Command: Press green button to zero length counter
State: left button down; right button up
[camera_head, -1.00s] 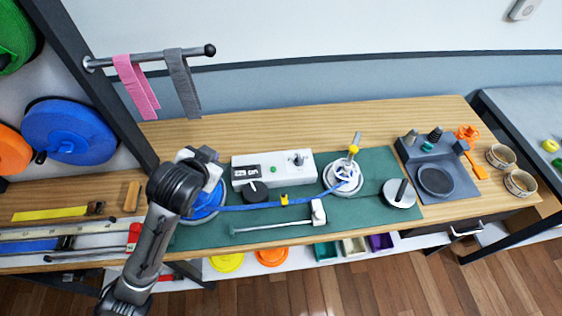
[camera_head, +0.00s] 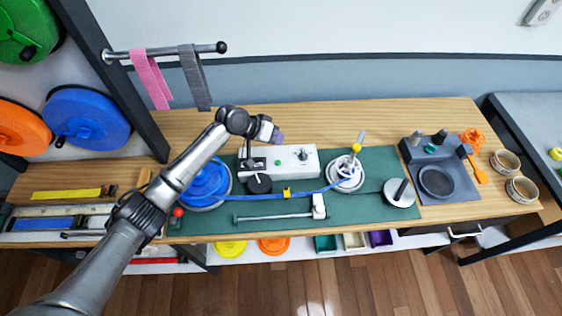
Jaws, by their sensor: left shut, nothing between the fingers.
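The length counter (camera_head: 313,168) is a white box on the green mat, with a dark knob (camera_head: 303,154) on top. Its green button (camera_head: 277,162) shows left of the knob and is uncovered. My left gripper (camera_head: 279,137) is shut and empty, with purplish fingertips. It appears above the back edge of the counter, behind the button in the picture and apart from it. My right gripper is not in view.
A blue strap (camera_head: 255,208) runs from a blue reel (camera_head: 205,186) to a white winder (camera_head: 345,176) in front of the counter. A rail with pink and grey straps (camera_head: 196,78) stands at the back left. The wooden bench behind the counter is clear.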

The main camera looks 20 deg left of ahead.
pick_arm(q)
jog(key=shift+w+r, duration=0.1)
jog(key=shift+f, duration=0.2)
jog(key=b, duration=0.7)
send_over(277, 161)
notch_tip(277, 161, down, 6)
jog(key=shift+f, duration=0.25)
jog(key=shift+f+b, duration=0.35)
jog(key=shift+f, duration=0.65)
dwell(1.1)
jog(key=shift+f, duration=0.4)
jog(key=shift+f, duration=0.55)
dwell(0.6)
jog(key=shift+r, duration=0.1)
dwell(0.3)
jog(key=shift+r+p, duration=0.8)
jog(key=shift+r, duration=0.1)
